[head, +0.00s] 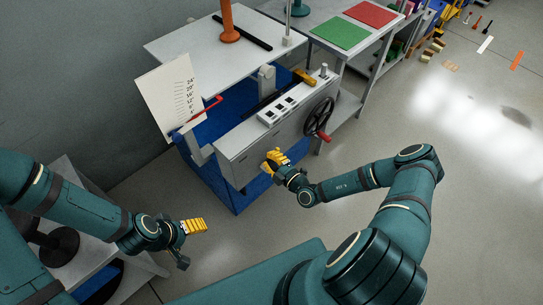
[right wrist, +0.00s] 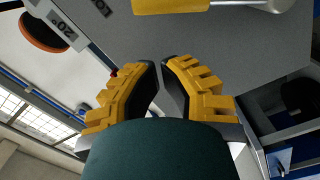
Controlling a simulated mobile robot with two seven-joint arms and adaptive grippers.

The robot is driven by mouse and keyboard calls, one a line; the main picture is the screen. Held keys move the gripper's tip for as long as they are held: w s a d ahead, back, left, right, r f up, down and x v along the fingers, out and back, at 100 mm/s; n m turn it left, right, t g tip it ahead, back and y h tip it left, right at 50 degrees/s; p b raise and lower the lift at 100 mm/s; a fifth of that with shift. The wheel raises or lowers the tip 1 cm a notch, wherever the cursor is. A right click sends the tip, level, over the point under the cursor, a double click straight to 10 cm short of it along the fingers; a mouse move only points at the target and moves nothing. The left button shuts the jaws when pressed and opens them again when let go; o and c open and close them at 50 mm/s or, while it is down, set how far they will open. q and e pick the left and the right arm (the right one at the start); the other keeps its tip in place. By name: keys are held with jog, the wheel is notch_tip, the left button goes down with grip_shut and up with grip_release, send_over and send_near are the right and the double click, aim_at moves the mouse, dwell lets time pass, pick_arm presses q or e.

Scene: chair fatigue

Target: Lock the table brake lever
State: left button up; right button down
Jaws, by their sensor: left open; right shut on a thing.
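The table (head: 180,45) has a grey front panel (head: 240,150). In the right wrist view a lever with a yellow grip (right wrist: 170,5) and a metal rod crosses the top edge. I take it as the brake lever; its grip is partly cut off. My right gripper (head: 270,160) is at the panel's lower front. Its yellow fingers (right wrist: 160,70) are drawn close together, below the lever in the picture with a gap between. What they hold is hidden. My left gripper (head: 204,226) is open and empty, away from the table at lower left.
A black handwheel (head: 319,117) with a red knob sits right of my right gripper. A white angle scale (head: 172,90) and a red handle (head: 206,109) are at the table's left. A bench with green (head: 341,32) and red mats stands behind.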

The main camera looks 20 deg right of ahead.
jog(key=p+v, duration=0.1)
jog(key=v, duration=0.9)
jog(key=shift+s+a+r, duration=0.25)
jog(key=shift+a+r, duration=0.05)
jog(key=shift+a, duration=0.05)
jog(key=s+a+r+n+g+y, duration=0.25)
jog(key=a+n+g+y, duration=0.25)
jog(key=a+n, duration=0.25)
jog(key=s+a+r+n+g+y, duration=0.1)
jog(key=s+a+n+g+y, duration=0.3)
jog(key=a+n, duration=0.4)
jog(key=s+n+g+h, duration=0.4)
jog(key=n+g, duration=0.1)
jog(key=n, duration=0.8)
jog(key=s+n+g+h, duration=0.4)
jog(key=n+g, duration=0.2)
jog(key=n, duration=0.7)
jog(key=w+r+n+t+h, duration=0.2)
jog(key=w+r+n+t, duration=0.2)
jog(key=n, duration=0.8)
jog(key=shift+w+r+t+h, duration=0.3)
jog(key=shift+w+r, duration=0.15)
jog(key=shift+w, duration=0.7)
